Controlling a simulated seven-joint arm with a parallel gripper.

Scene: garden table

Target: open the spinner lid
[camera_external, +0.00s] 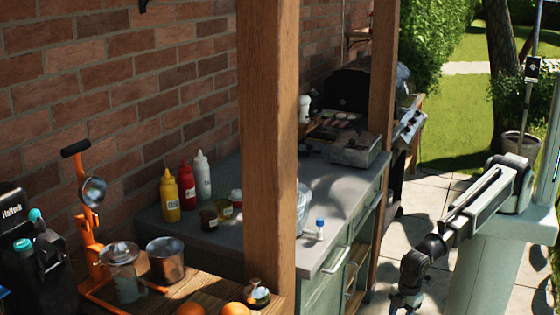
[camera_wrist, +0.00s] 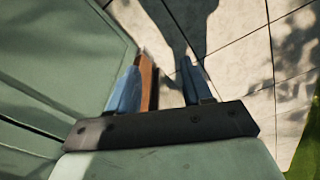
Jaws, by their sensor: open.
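My gripper (camera_external: 404,300) hangs at the lower edge of the external view, in front of and to the right of the grey counter.
A wooden post (camera_external: 268,130) blocks part of the counter (camera_external: 345,205). A small blue-capped bottle (camera_external: 320,229) stands near the counter's front edge. Sauce bottles (camera_external: 187,188) and jars stand left of the post. A grill (camera_external: 350,92) is behind. Paving (camera_external: 405,220) is clear beside the counter.

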